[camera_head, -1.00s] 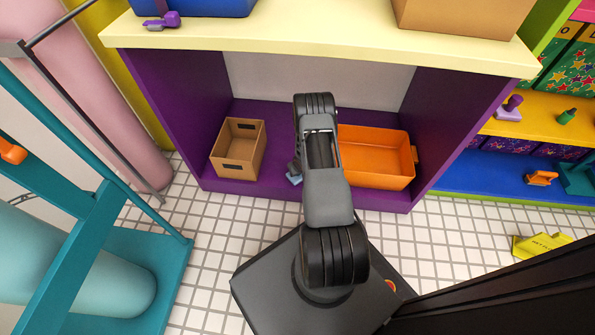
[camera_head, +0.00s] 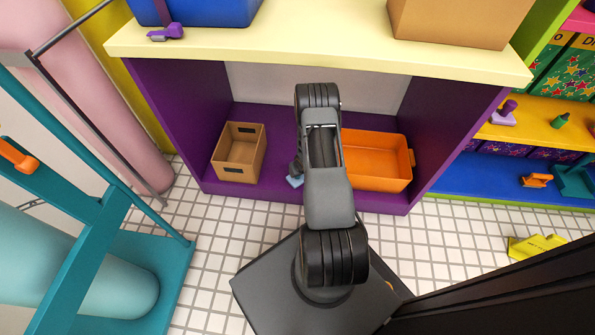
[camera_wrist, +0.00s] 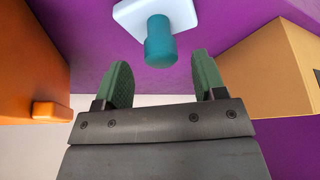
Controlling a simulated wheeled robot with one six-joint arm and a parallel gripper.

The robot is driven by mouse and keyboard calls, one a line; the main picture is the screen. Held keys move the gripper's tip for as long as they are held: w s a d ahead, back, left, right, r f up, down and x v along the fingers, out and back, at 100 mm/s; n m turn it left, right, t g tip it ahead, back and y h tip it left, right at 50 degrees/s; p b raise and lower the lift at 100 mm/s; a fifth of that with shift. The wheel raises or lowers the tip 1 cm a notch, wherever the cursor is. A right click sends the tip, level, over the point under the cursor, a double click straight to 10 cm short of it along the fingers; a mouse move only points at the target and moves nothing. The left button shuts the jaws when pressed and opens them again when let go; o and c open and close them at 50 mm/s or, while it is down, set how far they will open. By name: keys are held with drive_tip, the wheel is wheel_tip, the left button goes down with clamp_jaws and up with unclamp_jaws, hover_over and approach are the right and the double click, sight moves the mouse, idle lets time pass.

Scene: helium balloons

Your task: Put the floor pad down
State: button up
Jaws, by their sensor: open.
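A white square pad with a teal knob (camera_wrist: 160,42) rests on the purple shelf floor in the wrist view. I take it to be the floor pad. In the head view only a pale blue bit of it (camera_head: 294,181) shows beside my arm; the rest is hidden. My gripper (camera_wrist: 160,60) is open with two green fingers, one on each side of the knob's near end. No finger visibly touches the knob. Whether the knob is between the fingertips or just beyond them, I cannot tell.
On the purple shelf (camera_head: 260,193) a cardboard box (camera_head: 239,165) stands left of my arm and an orange bin (camera_head: 378,176) right of it. A cream shelf top (camera_head: 310,47) overhangs them. A teal frame (camera_head: 78,232) stands left; a yellow item (camera_head: 537,246) lies on the tiles.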

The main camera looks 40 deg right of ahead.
drive_tip(key=a+r+p, duration=0.1)
drive_tip(key=a+r, duration=0.2)
drive_tip(key=r, duration=0.7)
drive_tip(key=a+r+n, duration=0.1)
drive_tip(key=a+r, duration=0.2)
drive_tip(key=r, duration=0.6)
drive_tip(key=a+r+p, duration=0.1)
drive_tip(key=a+r, duration=0.2)
drive_tip(key=r, duration=0.7)
drive_tip(key=s+a+r+n+g+y, duration=0.1)
drive_tip(key=s+a+r, duration=1.3)
drive_tip(key=s+r, duration=0.1)
drive_tip(key=shift+s+n+g, duration=0.25)
drive_tip(key=shift+n+g, duration=0.15)
drive_tip(key=shift+r, duration=0.1)
